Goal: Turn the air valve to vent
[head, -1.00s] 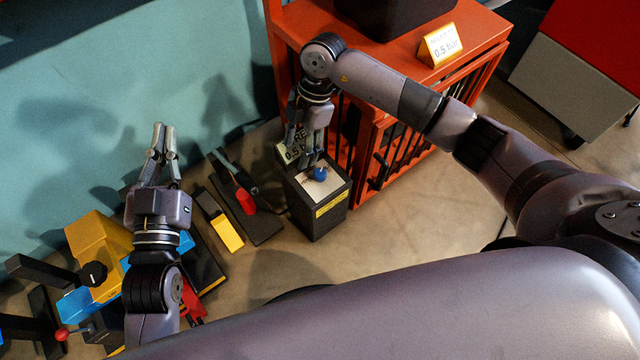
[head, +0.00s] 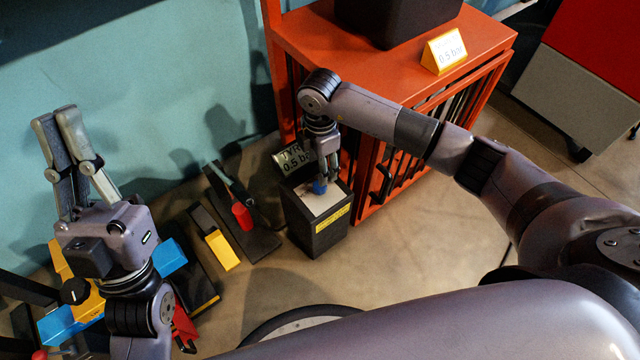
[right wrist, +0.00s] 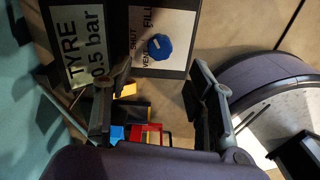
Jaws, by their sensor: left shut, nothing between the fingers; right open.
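The air valve is a blue knob (head: 320,187) on the pale top plate of a dark box (head: 317,225) on the floor. In the right wrist view the round, ridged knob (right wrist: 160,47) sits on a white plate (right wrist: 172,22) lettered vent, shut and fill. I cannot tell which word it points to. My right gripper (head: 322,168) is just above the knob, pointing down. In the right wrist view this gripper (right wrist: 157,85) is open, with the knob showing between its fingers' lines. My left gripper (head: 56,115) is shut and empty, raised at the left, far from the valve.
A sign (head: 293,158) reading tyre 0.5 bar stands behind the box. An orange cage cabinet (head: 400,45) is close on the right, with a yellow-framed sign (head: 444,50) on top.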

